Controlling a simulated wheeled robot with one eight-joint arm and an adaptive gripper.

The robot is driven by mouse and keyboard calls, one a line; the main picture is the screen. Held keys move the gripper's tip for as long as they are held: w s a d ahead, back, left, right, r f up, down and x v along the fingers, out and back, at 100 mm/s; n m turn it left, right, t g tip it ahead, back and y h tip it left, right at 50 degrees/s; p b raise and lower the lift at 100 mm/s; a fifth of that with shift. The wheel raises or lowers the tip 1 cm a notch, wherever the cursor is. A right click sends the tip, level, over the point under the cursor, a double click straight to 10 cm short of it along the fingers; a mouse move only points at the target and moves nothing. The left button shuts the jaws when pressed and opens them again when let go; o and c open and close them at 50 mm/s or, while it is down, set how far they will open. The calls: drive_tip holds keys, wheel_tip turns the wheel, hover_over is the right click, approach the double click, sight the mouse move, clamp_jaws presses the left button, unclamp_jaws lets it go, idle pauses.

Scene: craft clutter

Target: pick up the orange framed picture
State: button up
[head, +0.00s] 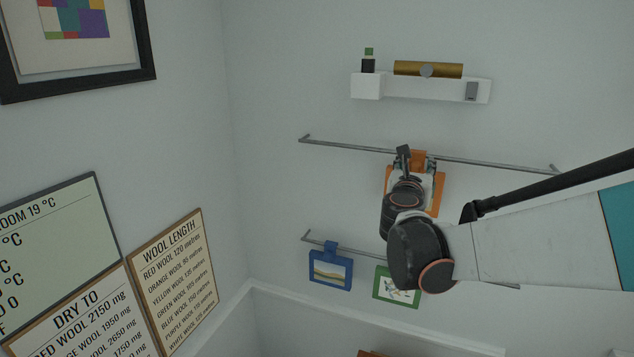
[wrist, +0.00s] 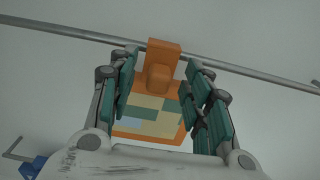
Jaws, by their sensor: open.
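The orange framed picture (head: 438,197) hangs from the upper rail (head: 350,147) on the wall, partly hidden behind my arm in the head view. My gripper (wrist: 160,85) is open, with one finger on each side of the hanger and the upper frame. A gap shows between the fingers and the hanger. Whether either finger touches the frame is hard to tell. In the head view my gripper (head: 414,160) is just in front of the picture's top.
A blue framed picture (head: 330,270) and a green framed picture (head: 397,303) hang on the lower rail (head: 340,244). Above is a white shelf (head: 425,88) with a gold roll and a small bottle. Signs such as the wool length board (head: 174,280) cover the left wall.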

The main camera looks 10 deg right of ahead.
drive_tip(key=shift+w+d, duration=0.4)
drive_tip(key=shift+w, duration=0.15)
clamp_jaws()
drive_tip(key=shift+r, duration=0.15)
